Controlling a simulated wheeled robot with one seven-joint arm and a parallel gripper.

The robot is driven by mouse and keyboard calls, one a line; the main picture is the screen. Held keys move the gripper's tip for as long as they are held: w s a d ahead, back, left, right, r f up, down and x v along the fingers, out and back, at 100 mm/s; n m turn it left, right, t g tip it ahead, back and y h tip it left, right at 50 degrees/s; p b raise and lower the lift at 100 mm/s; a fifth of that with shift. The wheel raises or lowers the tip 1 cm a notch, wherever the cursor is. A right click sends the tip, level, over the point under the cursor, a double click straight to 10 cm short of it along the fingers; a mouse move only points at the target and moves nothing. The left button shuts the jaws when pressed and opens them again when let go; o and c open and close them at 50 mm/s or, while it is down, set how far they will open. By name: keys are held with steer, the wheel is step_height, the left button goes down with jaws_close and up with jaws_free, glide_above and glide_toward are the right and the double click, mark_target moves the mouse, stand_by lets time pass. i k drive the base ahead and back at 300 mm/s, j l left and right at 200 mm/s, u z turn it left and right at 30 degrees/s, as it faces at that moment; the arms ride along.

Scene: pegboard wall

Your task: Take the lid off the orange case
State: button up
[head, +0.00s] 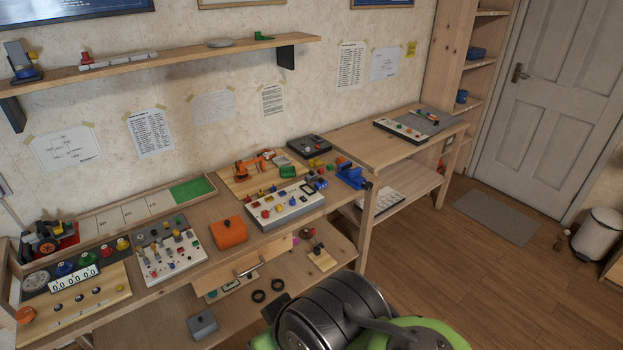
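The orange case (229,235) sits on the workbench, left of the middle of the head view. It is a small rounded orange box with a small dark knob on its top. Its lid appears to be on, but the seam is too small to make out. My gripper is not in view. Part of my green and dark grey arm shows at the bottom, in front of the bench and well apart from the case.
A board with pegs (170,252) stands close left of the case and a white panel with coloured knobs (283,208) close right. A drawer handle (250,270) lies below. A blue vise (351,178) is at the bench's right end. The floor at right is mostly free.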

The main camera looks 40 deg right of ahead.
mark_target(221, 228)
steer(key=i+l+u, duration=0.2)
steer(key=u, duration=0.15)
steer(key=i+l+u, duration=0.2)
steer(key=l+u, duration=0.15)
steer(key=i+l+u, duration=0.15)
steer(key=l+u, duration=0.2)
steer(key=i+l+u, duration=0.1)
steer(key=l+u, duration=0.95)
steer(key=i+l, duration=0.05)
steer(key=l, duration=0.05)
